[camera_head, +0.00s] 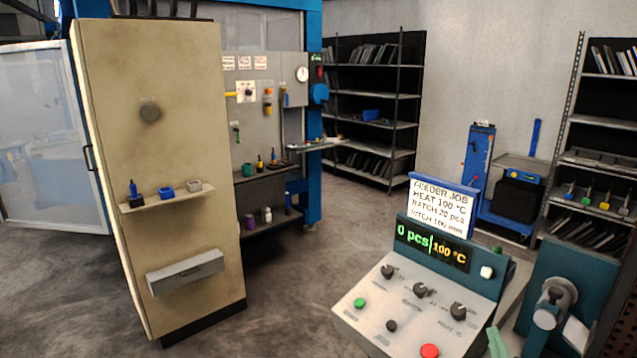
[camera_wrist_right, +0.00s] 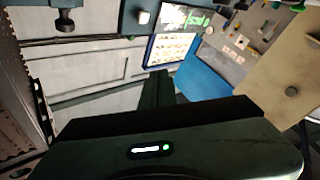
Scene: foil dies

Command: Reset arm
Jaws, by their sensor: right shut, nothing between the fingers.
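My right gripper (camera_wrist_right: 157,88) shows in the right wrist view as a dark body with a small green light and dark fingers together at the middle. It is shut with nothing visible between the fingers. The sloped control console (camera_head: 415,300) stands at the lower right of the head view, with knobs, a green button and a red button. Its display (camera_head: 432,246) reads 0 pcs and 100 °C. A job sign (camera_head: 440,205) stands above it. In the wrist view the console's lit display (camera_wrist_right: 183,18) and sign (camera_wrist_right: 168,50) are near the top. My left gripper is not in view.
A tall beige cabinet (camera_head: 185,110) stands at the left, with a small shelf (camera_head: 168,199) holding blue and grey items and a grey tray (camera_head: 186,272) below. Dark shelving (camera_head: 377,94) and a blue stand (camera_head: 477,160) are behind. The floor (camera_head: 300,290) between cabinet and console is clear.

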